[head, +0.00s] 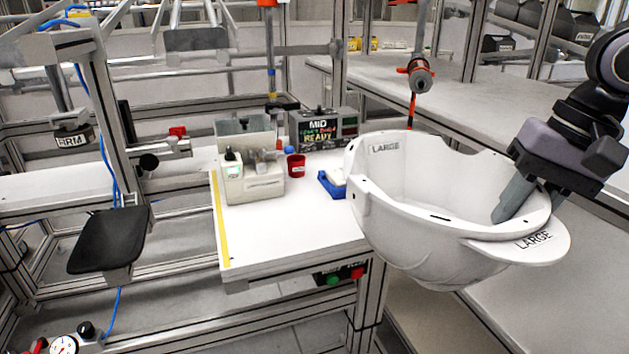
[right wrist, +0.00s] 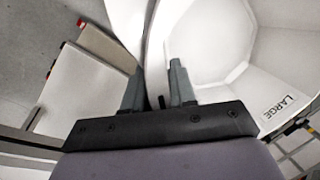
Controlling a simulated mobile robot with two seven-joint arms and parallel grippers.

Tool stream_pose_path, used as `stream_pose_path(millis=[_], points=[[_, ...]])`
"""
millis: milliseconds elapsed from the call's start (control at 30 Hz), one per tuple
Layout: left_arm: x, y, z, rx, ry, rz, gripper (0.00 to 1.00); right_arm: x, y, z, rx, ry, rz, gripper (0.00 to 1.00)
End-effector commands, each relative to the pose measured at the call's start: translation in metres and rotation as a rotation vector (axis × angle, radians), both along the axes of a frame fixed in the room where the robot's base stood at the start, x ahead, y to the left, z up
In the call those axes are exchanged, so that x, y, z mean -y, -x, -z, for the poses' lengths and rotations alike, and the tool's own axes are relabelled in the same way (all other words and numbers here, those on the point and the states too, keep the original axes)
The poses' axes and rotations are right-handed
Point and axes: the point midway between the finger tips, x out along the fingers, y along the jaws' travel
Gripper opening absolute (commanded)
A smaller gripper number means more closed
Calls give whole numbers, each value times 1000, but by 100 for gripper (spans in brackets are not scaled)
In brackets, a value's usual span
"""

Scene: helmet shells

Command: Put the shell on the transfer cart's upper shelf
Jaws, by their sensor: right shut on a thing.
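A white helmet shell (head: 420,240) marked LARGE hangs open side up at the right of the head view, in front of the workbench. My right gripper (head: 517,205) comes in from the right and is shut on the shell's rim near the brim, one finger inside the shell. In the right wrist view the gripper's fingers (right wrist: 162,85) stand either side of the white shell wall, and the shell's hollow inside (right wrist: 205,40) fills the top. My left gripper is not in view. I cannot tell which surface is the transfer cart's upper shelf.
An orange-banded tool (head: 419,75) hangs above the shell. A long shelf (head: 500,105) runs behind at right. A black pad (head: 108,240) sits left.

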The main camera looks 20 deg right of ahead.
Motion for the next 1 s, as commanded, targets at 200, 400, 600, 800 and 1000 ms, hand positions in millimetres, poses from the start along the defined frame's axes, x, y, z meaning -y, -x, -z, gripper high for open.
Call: stream_pose_path(millis=[200, 400, 600, 800, 1000], points=[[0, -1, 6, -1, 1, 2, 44, 5, 8, -1, 3, -1, 31, 0], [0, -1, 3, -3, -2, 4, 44, 4, -4, -3, 2, -3, 30, 0], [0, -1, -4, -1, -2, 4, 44, 2, -49, -4, 2, -5, 29, 0], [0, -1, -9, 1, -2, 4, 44, 0, -92, -3, 2, -3, 30, 0], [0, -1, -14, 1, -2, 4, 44, -1, -129, -3, 2, -3, 30, 0]])
